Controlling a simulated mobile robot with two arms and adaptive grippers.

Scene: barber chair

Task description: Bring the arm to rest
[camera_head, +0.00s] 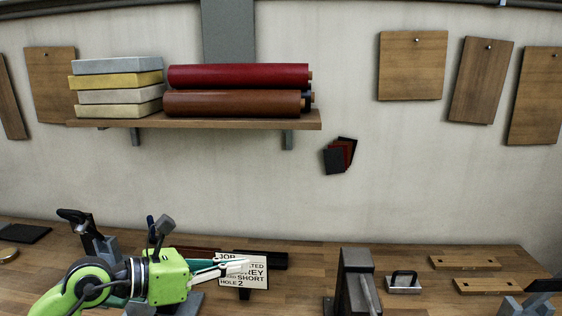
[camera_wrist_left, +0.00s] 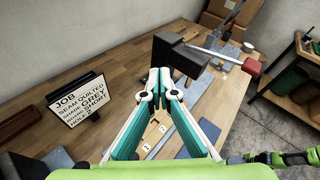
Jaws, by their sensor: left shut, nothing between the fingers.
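My left gripper (camera_head: 240,267) comes in from the lower left of the head view, with a green body and pale and teal fingers. It is above the wooden bench (camera_head: 300,257), in front of the job card (camera_head: 246,281), and hides part of the card's text. In the left wrist view the gripper (camera_wrist_left: 160,72) has its fingertips together with nothing between them. The job card (camera_wrist_left: 82,100) stands to its left there. My right gripper does not show in either view.
A dark upright tool (camera_head: 357,281) stands right of the card. A small metal block with a handle (camera_head: 404,283) and wooden pieces (camera_head: 465,262) lie farther right. A shelf (camera_head: 230,120) holds rolls and stacked slabs. Another shelf (camera_wrist_left: 298,85) stands at right in the wrist view.

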